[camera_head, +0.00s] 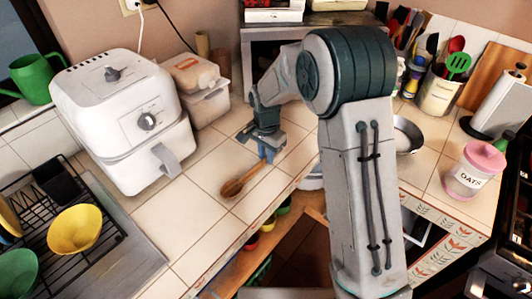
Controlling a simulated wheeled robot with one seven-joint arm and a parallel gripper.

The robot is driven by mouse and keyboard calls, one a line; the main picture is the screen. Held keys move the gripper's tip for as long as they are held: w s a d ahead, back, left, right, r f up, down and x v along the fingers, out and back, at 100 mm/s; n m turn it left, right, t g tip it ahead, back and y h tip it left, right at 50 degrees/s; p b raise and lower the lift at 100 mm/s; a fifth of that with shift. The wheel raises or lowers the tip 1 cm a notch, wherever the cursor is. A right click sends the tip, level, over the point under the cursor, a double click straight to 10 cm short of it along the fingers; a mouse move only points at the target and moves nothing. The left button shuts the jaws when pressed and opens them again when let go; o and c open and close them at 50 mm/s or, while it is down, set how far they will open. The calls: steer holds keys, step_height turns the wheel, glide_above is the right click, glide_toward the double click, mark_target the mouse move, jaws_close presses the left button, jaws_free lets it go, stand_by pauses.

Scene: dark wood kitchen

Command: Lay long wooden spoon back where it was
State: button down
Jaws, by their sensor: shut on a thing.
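The long wooden spoon (233,187) shows in the head view with its brown bowl towards the lower left and its handle running up to the right. My gripper (265,155) is shut on the handle end of the spoon. The spoon is over the tiled counter (213,210), low and close to its surface. I cannot tell whether its bowl touches the tiles.
A white air fryer (125,115) and stacked plastic containers (201,90) stand left of my gripper. A dish rack (40,190) with bowls is at the lower left. A utensil crock (440,97), pan (405,135) and oats jar (473,170) stand to the right. Tiles around the spoon are clear.

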steer(key=c, duration=1.3)
jaws_free()
steer(key=shift+f, duration=0.1)
step_height(320, 180, up, 14)
steer(key=b, duration=0.2)
steer(key=s+d+r+n+t, duration=0.1)
steer(key=s+d+r+n, duration=0.25)
steer(key=s+d, duration=0.65)
steer(key=shift+s+d+f+n+t, duration=0.4)
steer(key=shift+s+d+n, duration=0.5)
steer(key=shift+s, duration=1.55)
steer(key=shift+s+d+f+n+t, duration=0.35)
steer(key=shift+s+d, duration=0.95)
steer(key=shift+s, duration=1.1)
steer(key=shift+s+d+f+n+t, duration=0.25)
steer(key=shift+s+d+f+n, duration=0.5)
steer(key=shift+s, duration=1.7)
steer(key=shift+d+r, duration=0.25)
steer(key=shift+d, duration=0.05)
